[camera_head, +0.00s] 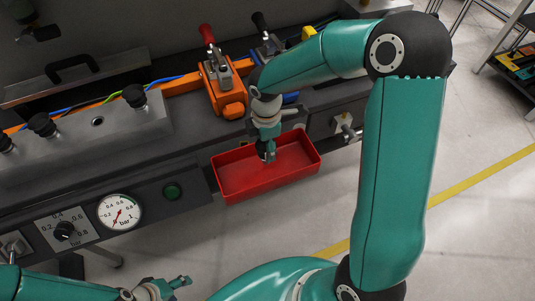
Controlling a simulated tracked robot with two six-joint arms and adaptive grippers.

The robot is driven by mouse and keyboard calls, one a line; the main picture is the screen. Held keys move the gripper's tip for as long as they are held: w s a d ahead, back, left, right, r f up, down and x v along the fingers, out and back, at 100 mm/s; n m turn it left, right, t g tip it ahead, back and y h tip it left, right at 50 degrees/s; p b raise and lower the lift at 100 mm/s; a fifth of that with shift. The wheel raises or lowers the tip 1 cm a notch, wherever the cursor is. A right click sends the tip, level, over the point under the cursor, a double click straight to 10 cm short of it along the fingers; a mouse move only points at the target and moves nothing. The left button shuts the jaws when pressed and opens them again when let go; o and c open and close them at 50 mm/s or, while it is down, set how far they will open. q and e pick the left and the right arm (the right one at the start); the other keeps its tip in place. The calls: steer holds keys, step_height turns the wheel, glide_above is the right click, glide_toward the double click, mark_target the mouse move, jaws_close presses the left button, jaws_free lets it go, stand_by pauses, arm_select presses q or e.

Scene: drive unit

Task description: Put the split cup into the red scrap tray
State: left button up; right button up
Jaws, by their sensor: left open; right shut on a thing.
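The red scrap tray (232,187) is fixed at the front edge of the dark bench, and its visible floor is bare. My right gripper (267,153) points down over the back part of the tray. It is shut on a small dark thing (262,148), which I take to be the split cup. The fingers hide much of the cup, and no split shows at this size. I cannot tell whether the cup touches the tray floor. My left gripper (176,287) is open and empty at the bottom left, in front of the bench.
An orange toggle clamp (222,88) with a red handle stands behind the tray. Black suction cups (134,96) sit on a grey block at left. The floor at right is mostly clear.

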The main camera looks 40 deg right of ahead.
steer(key=shift+f, duration=2.15)
steer(key=shift+f+b, duration=0.2)
steer(key=shift+b, duration=0.15)
steer(key=o, duration=1.2)
steer(key=shift+r, duration=0.15)
steer(key=shift+r, duration=0.15)
step_height(320, 180, up, 12)
steer(key=shift+f+p, duration=0.1)
steer(key=shift+p, duration=0.6)
